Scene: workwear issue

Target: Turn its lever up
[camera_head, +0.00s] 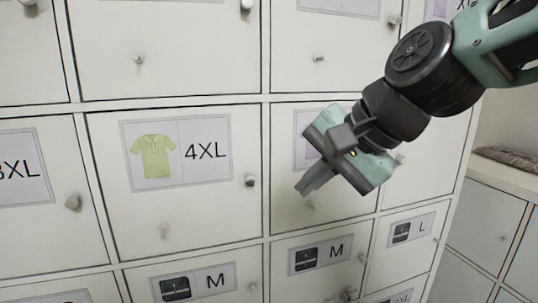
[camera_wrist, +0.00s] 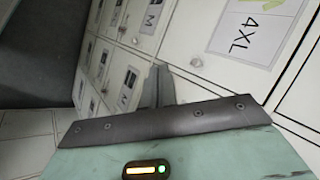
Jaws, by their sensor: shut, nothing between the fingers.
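My gripper (camera_head: 313,187) is shut and empty in front of the white locker door (camera_head: 289,226) right of the 4XL door, covering much of that door's label. A small pale lever (camera_head: 310,205) shows faintly just below the fingertips; its angle and whether they touch cannot be told. The 4XL door (camera_head: 206,211) has a grey knob (camera_head: 250,181) at its right edge and a small blurred lever (camera_head: 164,230) low down. In the wrist view the shut fingers (camera_wrist: 158,85) point along the locker fronts, with a small fitting (camera_wrist: 197,62) beside them.
Several more labelled doors surround these, such as the M door (camera_head: 321,256) below and the L door (camera_head: 408,238) at lower right. Knobs stick out from the fronts. A lower white cabinet (camera_head: 487,232) stands at the far right.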

